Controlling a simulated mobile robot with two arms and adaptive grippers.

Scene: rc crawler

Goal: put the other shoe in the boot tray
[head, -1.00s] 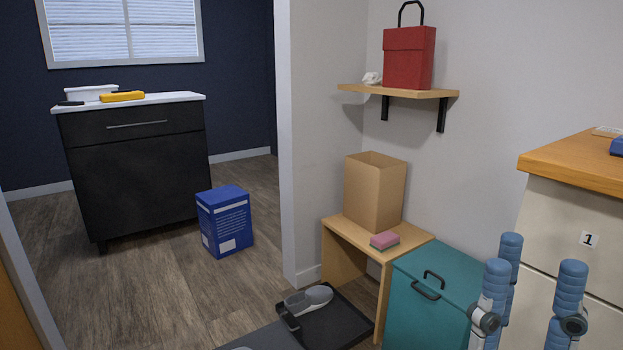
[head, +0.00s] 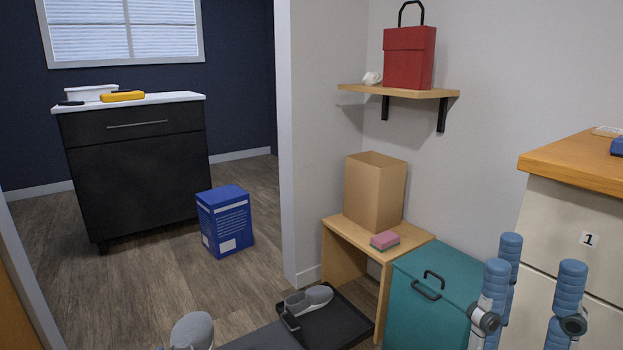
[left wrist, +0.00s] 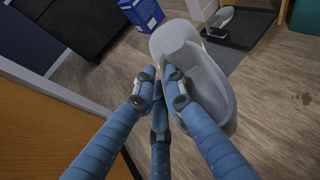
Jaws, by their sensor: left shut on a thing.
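A grey shoe (head: 192,330) shows at the bottom edge of the head view, left of the grey mat. In the left wrist view my left gripper (left wrist: 159,84) is shut on this shoe (left wrist: 210,90), at its near side, and holds it above the wood floor. The black boot tray (head: 348,328) lies on the floor in front of the small bench, with another grey shoe (head: 318,297) inside, toward its back left. The tray (left wrist: 252,28) is at the top right of the left wrist view. My right gripper (head: 535,262) is open and empty at lower right, before the cream drawers.
A teal box (head: 420,300) stands right of the tray, beside a wooden bench (head: 340,250) with a cardboard box (head: 374,195) and a sponge (head: 384,240). A white wall end (head: 305,150) rises behind the tray. A blue box (head: 225,222) stands on open floor.

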